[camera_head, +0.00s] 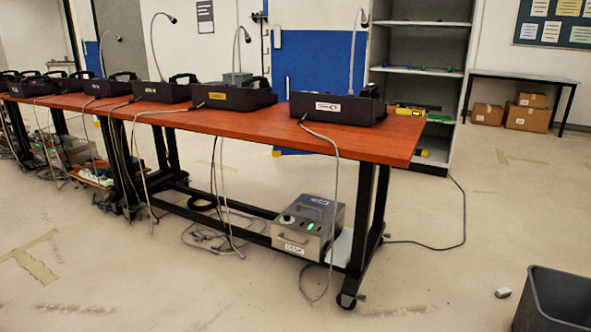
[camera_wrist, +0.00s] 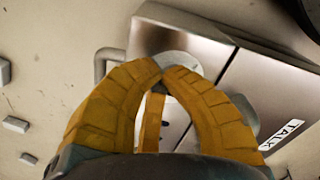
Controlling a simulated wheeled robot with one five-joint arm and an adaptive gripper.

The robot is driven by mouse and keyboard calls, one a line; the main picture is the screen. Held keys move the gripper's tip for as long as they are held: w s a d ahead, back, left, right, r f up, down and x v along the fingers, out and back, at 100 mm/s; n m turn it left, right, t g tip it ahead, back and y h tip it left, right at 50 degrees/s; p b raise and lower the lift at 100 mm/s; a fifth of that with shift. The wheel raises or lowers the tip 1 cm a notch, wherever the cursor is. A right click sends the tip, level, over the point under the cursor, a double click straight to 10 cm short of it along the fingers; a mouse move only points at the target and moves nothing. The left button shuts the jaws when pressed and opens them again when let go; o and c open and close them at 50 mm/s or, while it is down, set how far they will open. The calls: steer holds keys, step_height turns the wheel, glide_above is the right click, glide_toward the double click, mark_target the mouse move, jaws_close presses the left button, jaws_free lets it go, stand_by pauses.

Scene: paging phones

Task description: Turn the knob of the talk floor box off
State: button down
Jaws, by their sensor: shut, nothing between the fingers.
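The talk floor box (camera_head: 322,222) is a grey metal box low under the near end of the long table in the head view. My gripper (camera_wrist: 160,72), with orange ribbed fingers, is shut and empty. Its tips lie over a round grey disc (camera_wrist: 180,60), which looks like the knob. I cannot tell whether they touch it. My gripper is not seen in the head view.
The red-brown table (camera_head: 370,141) bears several black paging phones (camera_head: 338,107). Its black leg (camera_head: 362,215) stands beside the box, and grey cables (camera_head: 335,180) hang in front. A dark bin (camera_head: 552,300) stands at right. Open floor (camera_head: 450,270) lies between.

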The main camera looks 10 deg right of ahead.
steer(key=shift+s+d, duration=0.3)
steer(key=shift+s, duration=0.15)
steer(key=shift+a+r+p, duration=0.15)
steer(key=shift+r+p, duration=1.75)
steer(key=shift+r, duration=1.1)
steer(key=shift+r, duration=0.1)
